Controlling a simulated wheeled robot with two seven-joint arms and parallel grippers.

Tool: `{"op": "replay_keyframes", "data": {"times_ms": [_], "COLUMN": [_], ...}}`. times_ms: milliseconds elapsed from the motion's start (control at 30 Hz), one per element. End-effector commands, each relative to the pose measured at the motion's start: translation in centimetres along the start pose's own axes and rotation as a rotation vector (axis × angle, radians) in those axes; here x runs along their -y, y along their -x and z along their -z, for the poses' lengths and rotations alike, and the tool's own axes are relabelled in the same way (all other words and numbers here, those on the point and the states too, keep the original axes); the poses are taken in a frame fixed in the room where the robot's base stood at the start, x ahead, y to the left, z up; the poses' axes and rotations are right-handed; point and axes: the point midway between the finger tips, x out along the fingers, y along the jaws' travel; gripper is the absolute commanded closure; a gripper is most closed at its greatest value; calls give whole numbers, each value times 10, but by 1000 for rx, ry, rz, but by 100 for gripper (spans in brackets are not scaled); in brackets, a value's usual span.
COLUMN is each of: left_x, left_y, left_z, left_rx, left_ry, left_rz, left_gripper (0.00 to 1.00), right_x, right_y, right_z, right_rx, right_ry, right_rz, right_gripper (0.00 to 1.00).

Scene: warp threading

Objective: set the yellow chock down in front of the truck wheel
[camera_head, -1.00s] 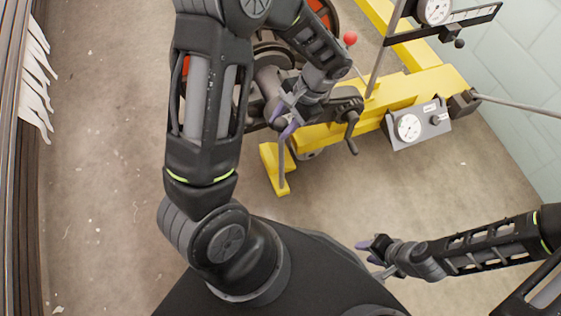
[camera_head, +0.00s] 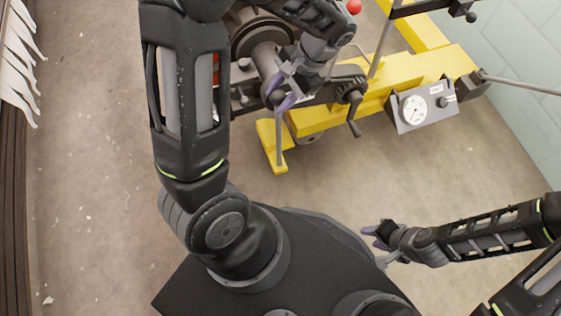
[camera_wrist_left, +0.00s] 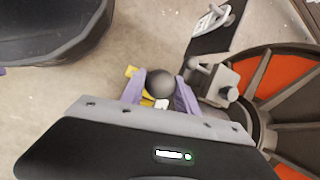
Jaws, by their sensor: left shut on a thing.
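My left gripper (camera_head: 283,88) is at the machine beside a grey shaft. In the left wrist view its purple fingers (camera_wrist_left: 160,93) are shut on a dark round knob (camera_wrist_left: 160,82). In the head view the knob cannot be made out clearly between the fingers. My right gripper (camera_head: 378,243) is open and empty, above the floor at the lower right. I cannot make out a separate yellow chock or a truck wheel. The wheel in view is a dark spoked one with orange panels (camera_wrist_left: 290,78), beside the left gripper.
The machine's yellow base (camera_head: 420,78) has a foot (camera_head: 273,150) near the left gripper. A black crank handle (camera_head: 352,100) and a grey gauge box (camera_head: 423,106) are to its right. White strips (camera_head: 20,60) hang at the far left. The floor between is open.

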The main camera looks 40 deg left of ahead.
Motion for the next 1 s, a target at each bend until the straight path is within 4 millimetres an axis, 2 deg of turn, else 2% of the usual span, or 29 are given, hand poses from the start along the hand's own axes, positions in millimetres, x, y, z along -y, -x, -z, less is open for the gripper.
{"op": "replay_keyframes", "data": {"times_ms": [33,200,667,1000], "left_x": [-1,-1,0,-10], "left_y": [-6,-4,-4,-45], "left_z": [1,-4,-6,9], "left_rx": [-5,-7,-5,-3], "left_ry": [3,4,8,7], "left_rz": [4,10,9,8], "left_gripper": [100,100,100,100], "right_x": [-6,-12,-12,-19], "right_y": [-14,-24,-23,-45], "right_z": [2,6,6,8], "right_rx": [-6,-16,-17,-27], "right_ry": [-3,-7,-7,-9], "right_rz": [-2,-6,-6,-6], "right_gripper": [64,64,64,64]}}
